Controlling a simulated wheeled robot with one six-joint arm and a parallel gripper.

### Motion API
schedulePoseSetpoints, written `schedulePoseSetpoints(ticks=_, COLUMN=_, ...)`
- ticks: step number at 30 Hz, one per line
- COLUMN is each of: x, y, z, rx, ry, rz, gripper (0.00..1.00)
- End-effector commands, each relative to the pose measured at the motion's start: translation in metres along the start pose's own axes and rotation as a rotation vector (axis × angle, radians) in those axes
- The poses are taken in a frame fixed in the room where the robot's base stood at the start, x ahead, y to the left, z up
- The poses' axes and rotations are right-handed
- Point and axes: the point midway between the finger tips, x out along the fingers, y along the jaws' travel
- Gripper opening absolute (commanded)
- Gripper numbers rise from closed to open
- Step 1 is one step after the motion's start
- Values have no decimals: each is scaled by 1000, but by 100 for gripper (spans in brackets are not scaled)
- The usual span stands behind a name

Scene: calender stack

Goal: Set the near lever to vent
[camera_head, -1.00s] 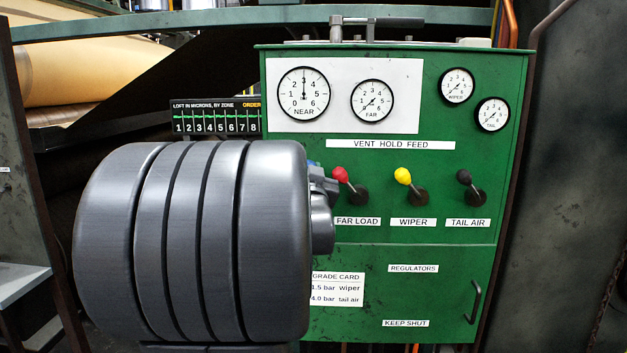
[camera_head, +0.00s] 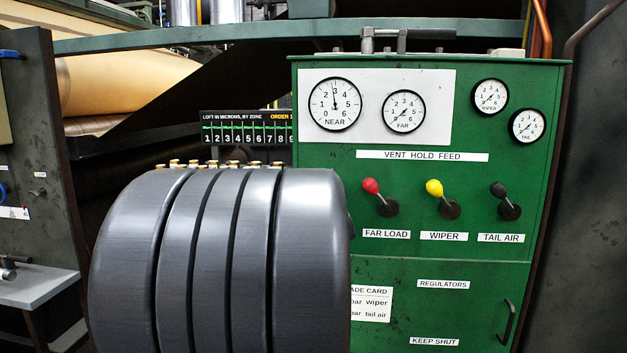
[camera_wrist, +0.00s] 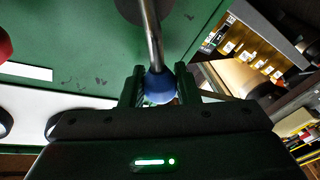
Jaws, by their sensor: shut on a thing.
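The near lever shows in the wrist view as a steel rod (camera_wrist: 151,35) ending in a blue knob (camera_wrist: 159,88). My gripper (camera_wrist: 159,74) has one finger on each side of the knob and is shut on it. In the head view my arm hides the near lever and my gripper. The NEAR gauge (camera_head: 335,104) has its needle close to 3. The VENT HOLD FEED strip (camera_head: 422,156) runs above the levers, with VENT at the left and FEED at the right.
On the green panel (camera_head: 470,210), the red far load lever (camera_head: 371,186), yellow wiper lever (camera_head: 435,188) and black tail air lever (camera_head: 499,189) stand in a row to the right. A door handle (camera_head: 506,322) sticks out at lower right. A grey shelf (camera_head: 38,289) stands at far left.

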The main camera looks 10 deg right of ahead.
Motion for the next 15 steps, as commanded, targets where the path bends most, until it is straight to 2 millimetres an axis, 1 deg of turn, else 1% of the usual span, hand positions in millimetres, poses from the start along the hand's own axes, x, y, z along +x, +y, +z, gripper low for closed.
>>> schedulePoseSetpoints(ticks=6, x=0, y=-5, z=3, rx=-87, ry=-20, rz=-22, gripper=0)
schedulePoseSetpoints(ticks=15, x=1, y=-7, z=4, rx=-130, ry=-29, rz=-32, gripper=0)
